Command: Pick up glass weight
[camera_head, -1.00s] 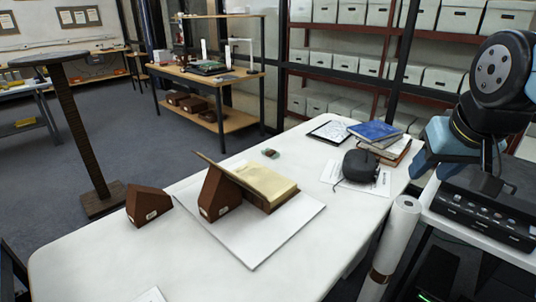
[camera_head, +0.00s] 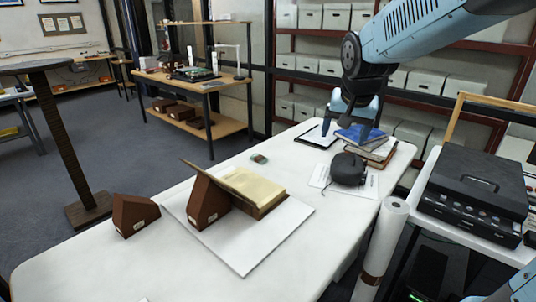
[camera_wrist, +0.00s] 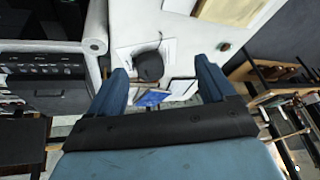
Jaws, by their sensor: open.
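A small round greenish-brown object (camera_head: 259,158), which looks like the glass weight, lies on the white table (camera_head: 160,222) behind the open book. It also shows in the wrist view (camera_wrist: 224,46) near the table edge, beyond the right finger. My gripper (camera_head: 350,122) is in the air over the far right end of the table, near the stacked books. In the wrist view my gripper (camera_wrist: 162,72) has its fingers wide apart with nothing held between them. The weight is well to the left of it in the head view.
A dark rounded object (camera_head: 347,170) sits on paper near the blue-topped books (camera_head: 361,135). A black case (camera_head: 475,184) stands right.

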